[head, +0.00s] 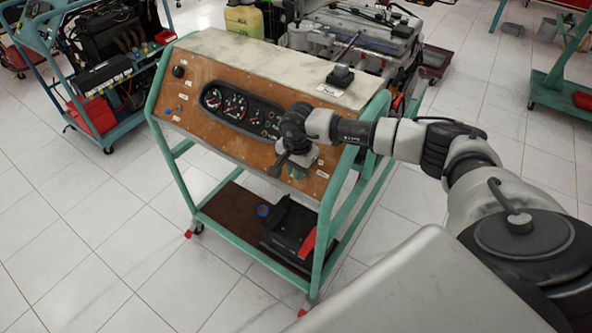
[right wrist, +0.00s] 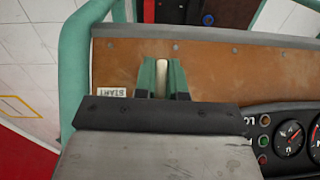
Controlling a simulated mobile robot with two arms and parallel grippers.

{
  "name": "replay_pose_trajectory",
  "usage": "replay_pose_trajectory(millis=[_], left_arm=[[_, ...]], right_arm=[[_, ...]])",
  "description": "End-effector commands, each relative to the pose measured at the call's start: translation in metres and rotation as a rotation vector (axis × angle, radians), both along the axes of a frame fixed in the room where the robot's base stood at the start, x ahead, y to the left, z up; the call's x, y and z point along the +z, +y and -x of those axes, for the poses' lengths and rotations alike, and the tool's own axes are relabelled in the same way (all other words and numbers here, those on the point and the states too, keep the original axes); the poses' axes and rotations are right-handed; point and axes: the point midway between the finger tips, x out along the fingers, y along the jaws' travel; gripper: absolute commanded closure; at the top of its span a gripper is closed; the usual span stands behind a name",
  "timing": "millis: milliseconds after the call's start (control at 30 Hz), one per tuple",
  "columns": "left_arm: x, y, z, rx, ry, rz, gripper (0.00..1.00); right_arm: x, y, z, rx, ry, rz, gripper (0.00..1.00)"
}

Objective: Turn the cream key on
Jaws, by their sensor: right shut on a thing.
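The engine trainer's brown control panel (head: 205,128) tilts toward me in the head view and carries a gauge cluster (head: 238,106). My right gripper (head: 294,170) is at the panel's lower right part. In the right wrist view, the green fingers of the right gripper (right wrist: 162,80) are closed on both sides of the cream key (right wrist: 161,77), which shows as a narrow upright strip between them. In the head view the gripper hides the key. A START label (right wrist: 111,91) is just left of the fingers. My left gripper is not in view.
The panel sits in a teal wheeled frame (head: 174,172). A black box with a red part (head: 289,226) is on its lower shelf. An engine (head: 352,38) stands behind. Another trainer (head: 108,70) stands at the left. The tiled floor in front is clear.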

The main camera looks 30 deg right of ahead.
Motion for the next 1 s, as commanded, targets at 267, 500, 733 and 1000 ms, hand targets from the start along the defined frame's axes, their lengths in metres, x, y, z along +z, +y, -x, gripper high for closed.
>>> replay_pose_trajectory(millis=[267, 500, 733, 1000], left_arm=[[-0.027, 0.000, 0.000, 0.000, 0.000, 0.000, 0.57], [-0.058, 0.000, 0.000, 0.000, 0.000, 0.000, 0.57], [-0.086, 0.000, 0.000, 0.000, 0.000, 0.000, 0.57], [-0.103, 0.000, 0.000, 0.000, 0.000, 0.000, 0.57]], right_arm=[[-0.005, -0.001, 0.001, -0.122, -0.128, -0.053, 1.00], [-0.006, -0.001, 0.001, -0.251, -0.262, -0.107, 1.00], [-0.005, -0.001, 0.001, -0.350, -0.364, -0.150, 1.00], [-0.002, -0.001, 0.002, -0.416, -0.430, -0.177, 1.00]])
